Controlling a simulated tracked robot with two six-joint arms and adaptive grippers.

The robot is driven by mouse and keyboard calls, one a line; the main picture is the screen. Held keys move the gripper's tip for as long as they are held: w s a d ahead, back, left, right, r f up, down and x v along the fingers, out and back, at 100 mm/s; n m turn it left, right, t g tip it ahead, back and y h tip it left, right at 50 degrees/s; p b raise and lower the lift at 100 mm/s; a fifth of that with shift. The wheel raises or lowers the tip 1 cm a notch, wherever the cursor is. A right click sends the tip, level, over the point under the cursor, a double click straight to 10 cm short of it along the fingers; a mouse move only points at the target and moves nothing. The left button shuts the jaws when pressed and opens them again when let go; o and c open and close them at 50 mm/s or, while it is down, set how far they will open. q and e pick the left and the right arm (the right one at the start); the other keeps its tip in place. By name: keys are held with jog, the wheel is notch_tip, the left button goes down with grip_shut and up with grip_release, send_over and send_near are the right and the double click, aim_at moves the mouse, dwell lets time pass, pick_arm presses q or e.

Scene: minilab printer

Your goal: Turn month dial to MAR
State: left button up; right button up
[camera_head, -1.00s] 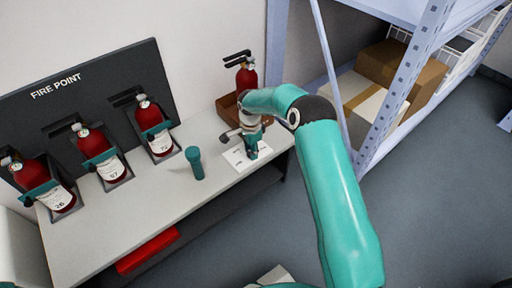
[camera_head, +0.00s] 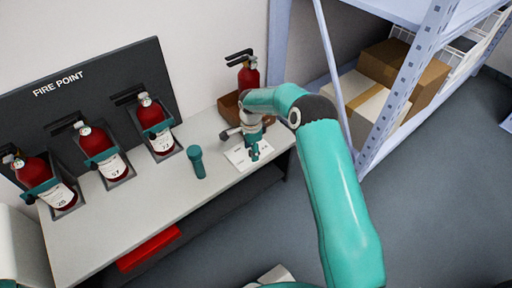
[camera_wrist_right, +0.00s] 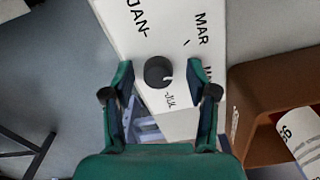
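The month dial is a round dark knob (camera_wrist_right: 158,72) on a white card (camera_wrist_right: 180,28) printed JAN, MAR and JUL, with another label partly hidden by a finger. A small pale mark on the knob's lower right edge points roughly toward JUL. My right gripper (camera_wrist_right: 160,70) is open, with one fingertip on each side of the knob and a visible gap to both. In the head view, my right gripper (camera_head: 255,150) is over the card (camera_head: 238,157) at the bench's right end; the knob cannot be made out there. My left gripper is not in view.
A green cylinder (camera_head: 196,162) stands on the bench (camera_head: 120,213) left of the card. A brown box (camera_wrist_right: 262,105) is close to the right gripper; a red extinguisher (camera_head: 248,76) stands behind. Several extinguishers line the fire point board (camera_head: 95,85). A metal shelf (camera_head: 400,95) stands right.

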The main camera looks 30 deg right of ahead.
jog(key=shift+d, duration=0.1)
notch_tip(320, 180, up, 12)
dwell(0.5)
